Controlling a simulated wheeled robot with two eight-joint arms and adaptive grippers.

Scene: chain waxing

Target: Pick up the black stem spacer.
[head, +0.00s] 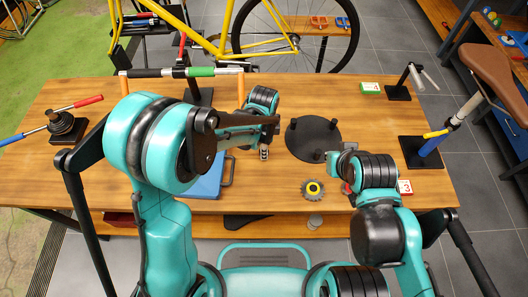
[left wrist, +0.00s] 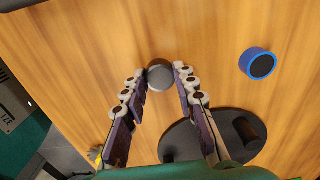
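My left gripper (head: 264,152) points down over the table, left of the round black plate, in the head view. In the left wrist view the left gripper (left wrist: 161,72) has its fingers apart, with a small dark cylinder with a grey top (left wrist: 160,76), likely the black stem spacer, between or just beyond the tips. I cannot tell whether they touch it. The spacer is not clear in the head view. My right arm reaches over the table's right side; its fingers are not clear.
The round black plate (head: 313,139) with short posts lies close by. A blue case (head: 208,178), a yellow-centred toothed wheel (head: 313,190) and a red-handled tool on a black base (head: 66,125) are on the wooden table (head: 60,95). A bar stand (head: 183,72) is behind.

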